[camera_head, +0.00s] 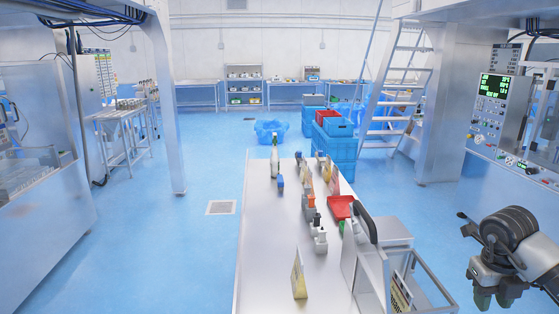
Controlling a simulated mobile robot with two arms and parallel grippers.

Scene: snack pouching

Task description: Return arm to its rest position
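My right arm shows at the right edge, with a dark round joint and grey links. My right gripper (466,224) is at its left end, over the floor to the right of the table. Its two small dark fingertips appear apart with nothing between them, so it looks open and empty. My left arm and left gripper are out of view.
A long pale table (268,235) runs away from me, with several bottles and pouches, a red tray (340,207) and a metal frame (417,288) at its near right. Blue crates (342,153) stand beyond. A control panel (493,112) is at the right. Blue floor (205,255) is clear at left.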

